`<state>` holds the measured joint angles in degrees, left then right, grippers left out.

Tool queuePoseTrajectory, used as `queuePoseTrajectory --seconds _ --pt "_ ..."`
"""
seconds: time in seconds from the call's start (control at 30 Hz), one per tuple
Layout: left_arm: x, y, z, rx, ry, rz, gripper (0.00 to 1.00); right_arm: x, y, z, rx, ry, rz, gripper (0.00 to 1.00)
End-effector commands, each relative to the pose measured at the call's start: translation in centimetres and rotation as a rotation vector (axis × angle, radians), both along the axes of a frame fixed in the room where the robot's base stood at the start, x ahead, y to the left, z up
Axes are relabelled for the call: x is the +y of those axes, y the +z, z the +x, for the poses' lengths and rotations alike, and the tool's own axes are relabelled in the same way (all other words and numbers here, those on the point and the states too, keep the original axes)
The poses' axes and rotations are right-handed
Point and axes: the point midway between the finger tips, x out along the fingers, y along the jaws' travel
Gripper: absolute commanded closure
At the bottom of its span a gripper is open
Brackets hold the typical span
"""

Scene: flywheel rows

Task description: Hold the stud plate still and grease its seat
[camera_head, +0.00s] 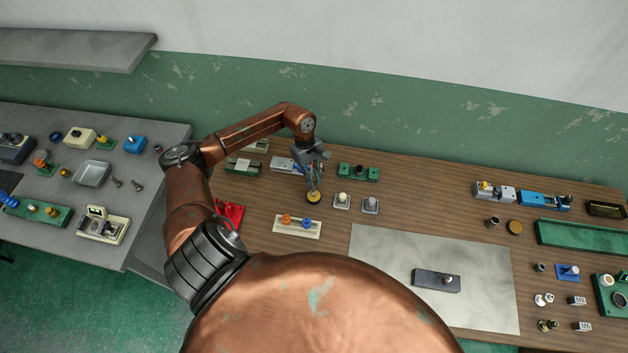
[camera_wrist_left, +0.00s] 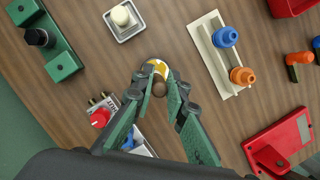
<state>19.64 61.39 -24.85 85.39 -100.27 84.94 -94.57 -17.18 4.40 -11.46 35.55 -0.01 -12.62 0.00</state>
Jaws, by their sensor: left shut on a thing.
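A dark rectangular plate (camera_head: 424,277) with a small round metal stud near its right end lies on the pale mat (camera_head: 380,260); it looks like the stud plate. My left gripper (camera_head: 313,186) is over the wooden bench to the left of the mat, pointing down. It is shut on a brown round-topped handle (camera_wrist_left: 160,88). A small yellow round piece (camera_head: 313,198) shows just below the fingertips, and in the left wrist view (camera_wrist_left: 156,67) it has a whitish middle. I cannot tell whether it is joined to the handle. My right gripper is not in view.
The mat is clear around the plate. Several parts crowd the right side.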

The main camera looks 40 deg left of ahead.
Motion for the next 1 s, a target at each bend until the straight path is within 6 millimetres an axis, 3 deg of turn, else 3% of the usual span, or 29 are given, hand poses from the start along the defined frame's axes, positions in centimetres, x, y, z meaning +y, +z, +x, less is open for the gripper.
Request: queuePoseTrajectory --seconds 1.0 --pt "-0.05 -0.20 -0.06 0.001 0.000 -0.001 1.00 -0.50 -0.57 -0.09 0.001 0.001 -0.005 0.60"
